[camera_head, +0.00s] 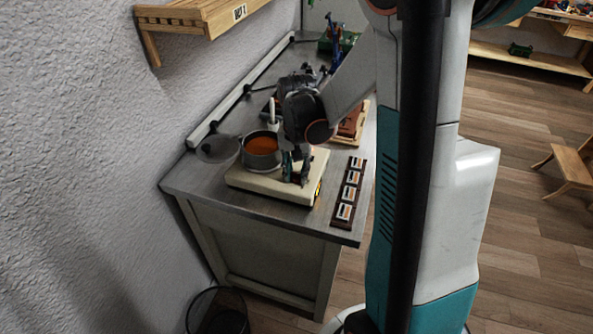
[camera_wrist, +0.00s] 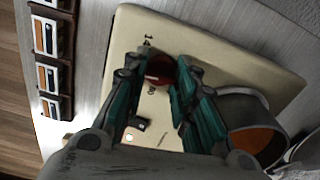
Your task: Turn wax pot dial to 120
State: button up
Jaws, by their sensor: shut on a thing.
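The wax pot base (camera_head: 270,188) is a cream slab on the grey bench, and it also shows in the wrist view (camera_wrist: 255,75). A metal pot (camera_head: 262,150) of orange wax stands on it, seen at the lower right in the wrist view (camera_wrist: 252,140). The dial (camera_wrist: 160,70) is a dark red round knob on the base's top, with part of a printed number beside it. My gripper (camera_head: 295,178) reaches down over the base. In the wrist view my gripper (camera_wrist: 163,82) has its teal fingers on both sides of the dial, shut on it. The fingers hide most of the scale.
A strip of small framed cards (camera_head: 349,190) lies along the bench's right edge. A glass lid (camera_head: 218,149) lies left of the pot, near the wall. A wooden shelf (camera_head: 205,15) sticks out above. A dark bin (camera_head: 218,312) stands on the floor.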

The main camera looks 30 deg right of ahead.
aim_at(296, 173)
jog(key=shift+m, duration=0.6)
jog(key=o, duration=1.1)
notch_tip(296, 173, up, 12)
dwell(0.4)
